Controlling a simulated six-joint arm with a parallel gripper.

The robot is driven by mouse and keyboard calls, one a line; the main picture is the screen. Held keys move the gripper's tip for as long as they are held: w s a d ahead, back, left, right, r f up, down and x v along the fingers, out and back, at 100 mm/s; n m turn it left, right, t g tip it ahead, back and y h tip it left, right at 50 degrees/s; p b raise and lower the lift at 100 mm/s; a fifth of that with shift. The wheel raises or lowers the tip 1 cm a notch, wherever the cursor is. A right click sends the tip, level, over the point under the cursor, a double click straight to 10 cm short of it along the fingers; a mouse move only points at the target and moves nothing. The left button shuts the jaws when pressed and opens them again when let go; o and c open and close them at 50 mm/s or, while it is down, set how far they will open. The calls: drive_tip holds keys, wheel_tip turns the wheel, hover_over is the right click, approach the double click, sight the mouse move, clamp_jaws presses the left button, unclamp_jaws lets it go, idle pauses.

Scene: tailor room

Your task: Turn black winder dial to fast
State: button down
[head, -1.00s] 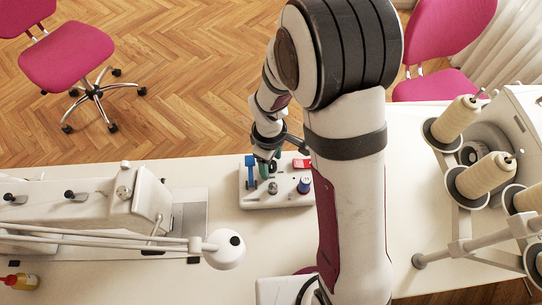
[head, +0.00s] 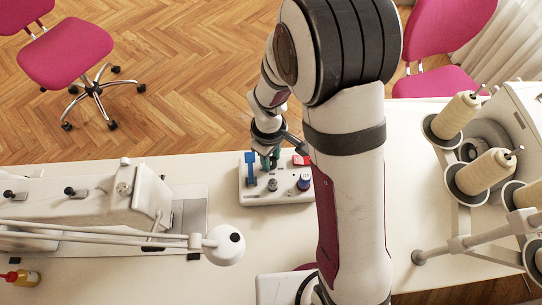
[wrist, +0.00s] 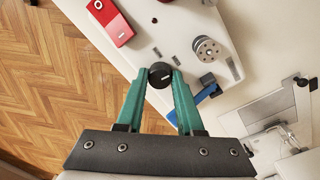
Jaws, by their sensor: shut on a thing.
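The black winder dial (wrist: 159,76) sits near the edge of the white control box in the wrist view. It is round and has a small light mark on its face. My gripper (wrist: 159,73) has teal fingers, one on each side of the dial, shut on it. In the head view my gripper (head: 270,163) is at the far part of the white box (head: 250,197), and its fingers hide most of the dial. I cannot read any fast or slow marking.
A silver disc (wrist: 207,48) is near the dial. A sewing machine (head: 120,200) stands left; thread cones (head: 488,172) stand right.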

drive_tip(key=m, duration=0.5)
drive_tip(key=shift+w+m, duration=0.1)
drive_tip(key=shift+m, duration=2.2)
drive_tip(key=c, duration=0.5)
unclamp_jaws()
drive_tip(key=shift+c, duration=0.2)
